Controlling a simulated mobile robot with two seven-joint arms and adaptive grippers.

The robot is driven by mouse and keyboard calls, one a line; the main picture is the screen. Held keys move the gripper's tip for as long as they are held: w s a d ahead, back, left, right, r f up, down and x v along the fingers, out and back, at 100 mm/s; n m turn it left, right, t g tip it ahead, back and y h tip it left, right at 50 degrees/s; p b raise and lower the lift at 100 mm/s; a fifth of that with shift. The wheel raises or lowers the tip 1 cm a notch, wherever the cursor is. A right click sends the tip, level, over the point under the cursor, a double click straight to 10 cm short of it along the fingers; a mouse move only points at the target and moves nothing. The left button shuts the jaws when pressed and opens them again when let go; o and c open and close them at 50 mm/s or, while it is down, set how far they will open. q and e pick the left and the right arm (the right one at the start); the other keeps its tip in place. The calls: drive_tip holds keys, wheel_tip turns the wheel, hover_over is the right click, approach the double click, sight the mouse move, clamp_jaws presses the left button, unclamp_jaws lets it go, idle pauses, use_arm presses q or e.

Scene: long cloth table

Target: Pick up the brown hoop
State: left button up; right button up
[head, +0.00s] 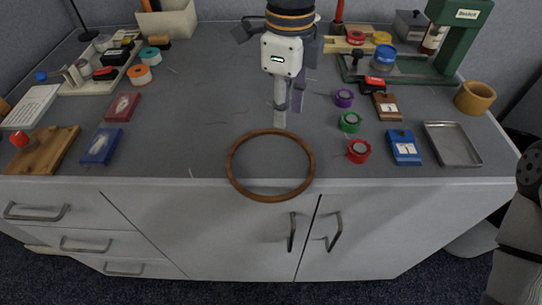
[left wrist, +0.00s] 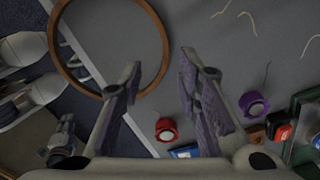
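The brown hoop (head: 270,199) is a thin wooden ring lying flat at the front middle of the table, its near part reaching past the front edge. My left gripper (head: 288,112) is open and empty at the hoop's far side, fingers pointing down. In the left wrist view the hoop's rim (left wrist: 167,50) shows between the two spread fingers (left wrist: 160,75), one finger overlapping the inside of the ring. I cannot tell whether a finger touches the rim.
Purple (head: 344,98), green (head: 350,122) and red (head: 359,151) tape rolls stand right of the hoop, with a blue box (head: 404,147) and a metal tray (head: 452,145) beyond. A dark blue box (head: 101,147) lies to the left.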

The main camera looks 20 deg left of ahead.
sight(285, 134)
use_arm(q)
wheel_tip(285, 134, down, 5)
drive_tip(key=shift+w+f, duration=0.1)
idle(0.5)
clamp_jaws()
